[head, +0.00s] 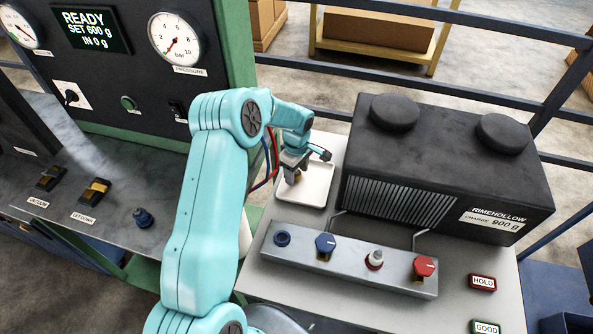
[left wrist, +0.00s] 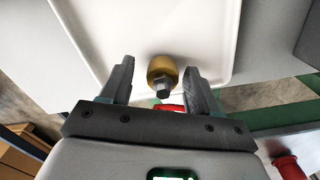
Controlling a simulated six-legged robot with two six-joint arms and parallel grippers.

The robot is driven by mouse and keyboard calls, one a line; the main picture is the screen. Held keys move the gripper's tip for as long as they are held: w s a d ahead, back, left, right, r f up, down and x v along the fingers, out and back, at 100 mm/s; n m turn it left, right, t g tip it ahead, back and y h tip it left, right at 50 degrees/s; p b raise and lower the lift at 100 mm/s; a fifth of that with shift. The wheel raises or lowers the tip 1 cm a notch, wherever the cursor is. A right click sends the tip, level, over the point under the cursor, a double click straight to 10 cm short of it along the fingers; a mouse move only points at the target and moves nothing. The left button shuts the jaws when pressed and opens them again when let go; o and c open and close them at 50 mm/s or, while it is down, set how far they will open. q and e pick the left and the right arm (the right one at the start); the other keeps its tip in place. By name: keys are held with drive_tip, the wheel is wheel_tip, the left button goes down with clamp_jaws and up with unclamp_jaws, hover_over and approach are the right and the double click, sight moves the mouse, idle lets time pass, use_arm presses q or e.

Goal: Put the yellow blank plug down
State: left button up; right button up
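The yellow blank plug (head: 298,177) is at the white tray (head: 318,186) in the head view, partly hidden by my left gripper (head: 291,168). In the left wrist view the plug (left wrist: 161,70) shows a brass-yellow round body with a grey hexagonal end, against the tray's white floor (left wrist: 190,25). The fingers of my left gripper (left wrist: 158,82) stand on either side of the plug, with a gap on each side, so the gripper is open. The plug appears to rest on the tray; the exact contact is hard to see. My right gripper is not in view.
A black unit (head: 450,165) stands right of the tray. In front is a grey manifold (head: 335,268) with blue and red knobs and a white-topped fitting. HOLD (head: 482,283) and GOOD (head: 486,327) plates lie at right. A control panel (head: 130,75) stands at left.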

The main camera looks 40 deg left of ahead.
use_arm(q)
drive_tip(key=shift+s+r+p, duration=0.1)
drive_tip(key=shift+r+p, duration=0.25)
drive_tip(key=shift+r, duration=0.05)
wheel_tip(320, 180, up, 12)
drive_tip(key=b, duration=0.2)
drive_tip(key=shift+b, duration=0.35)
drive_tip(key=shift+f, duration=0.15)
drive_tip(key=shift+d, duration=0.1)
